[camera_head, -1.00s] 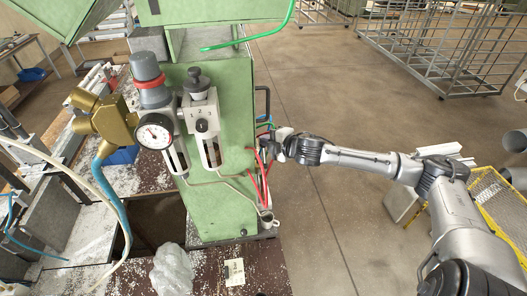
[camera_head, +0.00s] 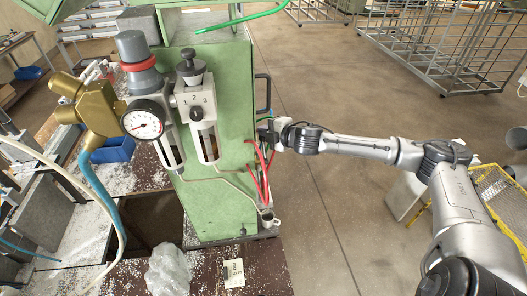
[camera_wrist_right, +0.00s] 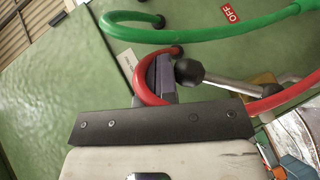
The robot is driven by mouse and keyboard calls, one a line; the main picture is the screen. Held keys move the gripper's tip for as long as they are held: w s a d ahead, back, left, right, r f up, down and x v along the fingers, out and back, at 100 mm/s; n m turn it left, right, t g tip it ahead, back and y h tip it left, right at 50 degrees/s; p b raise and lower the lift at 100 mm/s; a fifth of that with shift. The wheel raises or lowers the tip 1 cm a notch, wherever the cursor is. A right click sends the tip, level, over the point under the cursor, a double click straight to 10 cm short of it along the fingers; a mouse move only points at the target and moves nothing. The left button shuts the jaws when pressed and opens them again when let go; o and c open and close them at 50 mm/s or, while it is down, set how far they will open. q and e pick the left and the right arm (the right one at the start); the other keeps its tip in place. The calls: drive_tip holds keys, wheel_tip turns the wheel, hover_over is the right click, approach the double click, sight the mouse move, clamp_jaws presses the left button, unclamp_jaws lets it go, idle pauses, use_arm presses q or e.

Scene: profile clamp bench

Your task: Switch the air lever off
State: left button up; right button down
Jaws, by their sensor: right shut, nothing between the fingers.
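The air lever shows in the right wrist view as a black ball knob (camera_wrist_right: 188,72) on a silver rod, which runs right to a brass-coloured valve (camera_wrist_right: 262,84) partly behind a red hose. A red OFF label (camera_wrist_right: 230,13) is on the green panel above it. My right gripper (camera_wrist_right: 158,72) is shut and empty, its dark fingertips just left of the knob; I cannot tell whether they touch it. In the head view my right gripper (camera_head: 268,133) is at the right side of the green cabinet (camera_head: 220,205), partly hidden; the lever is not visible there. My left gripper is out of view.
A red hose (camera_wrist_right: 140,75) loops around my right fingertips, and a green hose (camera_wrist_right: 175,38) passes above. In the head view, a pressure gauge (camera_head: 143,119) and regulators are on the cabinet's front. Open floor (camera_head: 330,215) lies to the right.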

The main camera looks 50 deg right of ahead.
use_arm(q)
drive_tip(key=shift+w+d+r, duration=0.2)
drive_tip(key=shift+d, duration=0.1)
use_arm(e)
drive_tip(key=shift+w+d+f, duration=0.25)
drive_tip(key=shift+w+d, duration=0.05)
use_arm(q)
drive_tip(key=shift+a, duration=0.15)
use_arm(e)
drive_tip(key=shift+d+f, duration=0.1)
drive_tip(key=shift+f, duration=0.1)
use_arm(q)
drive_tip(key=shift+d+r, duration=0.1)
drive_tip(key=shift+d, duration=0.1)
use_arm(e)
drive_tip(key=shift+w, duration=0.1)
idle(0.5)
